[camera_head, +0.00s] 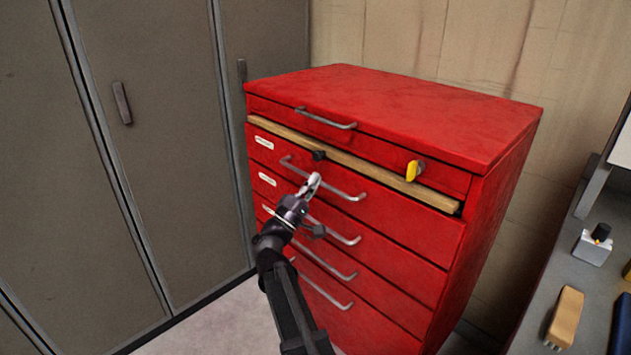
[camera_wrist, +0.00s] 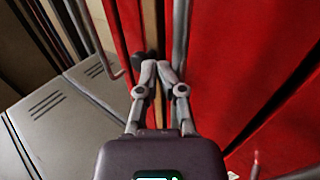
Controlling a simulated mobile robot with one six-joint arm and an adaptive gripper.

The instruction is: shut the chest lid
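The red chest (camera_head: 380,215) stands against the wall in the head view, with several handled drawers. Its lid (camera_head: 390,105) lies flat across the top, with a grey handle (camera_head: 325,119) on the front panel below it. I see no raised lid; I cannot tell if it is fully seated. A pale wooden strip (camera_head: 365,170) runs along the front below that panel, with a dark knob (camera_head: 319,155) and a yellow latch (camera_head: 413,170). My gripper (camera_head: 312,183) is in front of the upper drawers, just below the knob. In the wrist view its fingertips (camera_wrist: 158,70) are together, with nothing visible between them.
Grey lockers (camera_head: 140,150) stand close on the left. A grey bench (camera_head: 545,310) at the right holds a wooden-backed brush-like block (camera_head: 565,317) and a small metal box with a dark knob (camera_head: 593,246). Drawer handles (camera_head: 322,180) stick out near my gripper.

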